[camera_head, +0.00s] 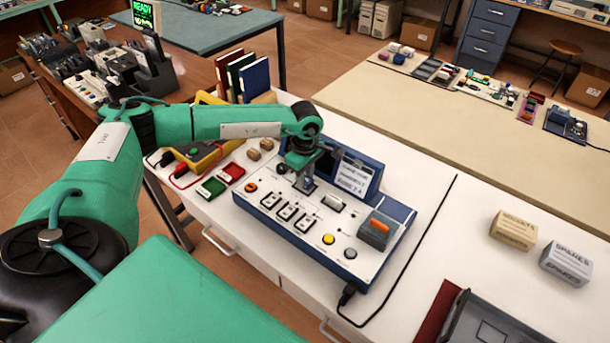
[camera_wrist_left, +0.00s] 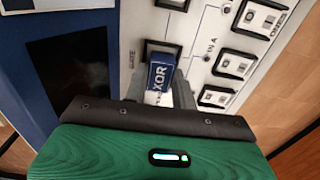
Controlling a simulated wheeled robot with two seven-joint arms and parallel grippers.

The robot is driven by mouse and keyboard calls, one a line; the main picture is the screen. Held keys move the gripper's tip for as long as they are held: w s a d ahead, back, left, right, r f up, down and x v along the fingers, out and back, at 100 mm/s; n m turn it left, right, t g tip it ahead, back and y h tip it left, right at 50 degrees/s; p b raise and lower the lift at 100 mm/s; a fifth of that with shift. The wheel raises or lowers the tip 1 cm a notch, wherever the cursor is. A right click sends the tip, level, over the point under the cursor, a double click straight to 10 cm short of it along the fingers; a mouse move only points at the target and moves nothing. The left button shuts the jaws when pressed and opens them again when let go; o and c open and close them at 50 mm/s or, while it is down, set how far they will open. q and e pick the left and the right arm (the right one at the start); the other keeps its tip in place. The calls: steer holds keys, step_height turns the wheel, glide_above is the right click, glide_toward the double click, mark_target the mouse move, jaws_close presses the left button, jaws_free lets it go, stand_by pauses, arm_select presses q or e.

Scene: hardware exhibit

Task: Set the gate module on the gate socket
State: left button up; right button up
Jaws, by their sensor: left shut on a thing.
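The gate module (camera_wrist_left: 160,76) is a small block with a blue face lettered XOR. It is between the fingers of my left gripper (camera_wrist_left: 160,92), which is shut on it. The black-framed gate socket (camera_wrist_left: 173,47), lettered GATE beside it, lies right at the module's far end and is partly covered by it. I cannot tell whether the module is seated or just above. In the head view my left gripper (camera_head: 304,184) points down over the back part of the white-topped blue console (camera_head: 280,226). The module is mostly hidden there. My right gripper is not in view.
The console carries several black-framed switches (camera_head: 287,211), a yellow button (camera_head: 329,239) and an orange rocker (camera_head: 379,225). A dark screen with a lettered card (camera_head: 354,176) stands close behind my gripper.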

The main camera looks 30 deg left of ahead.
arm_select(q)
steer(key=shift+f+b, duration=0.35)
steer(key=shift+f, duration=0.15)
steer(key=o, duration=0.7)
steer(key=shift+r, duration=0.15)
step_height(320, 180, up, 11)
steer(key=p, duration=0.5)
steer(key=shift+p, duration=0.3)
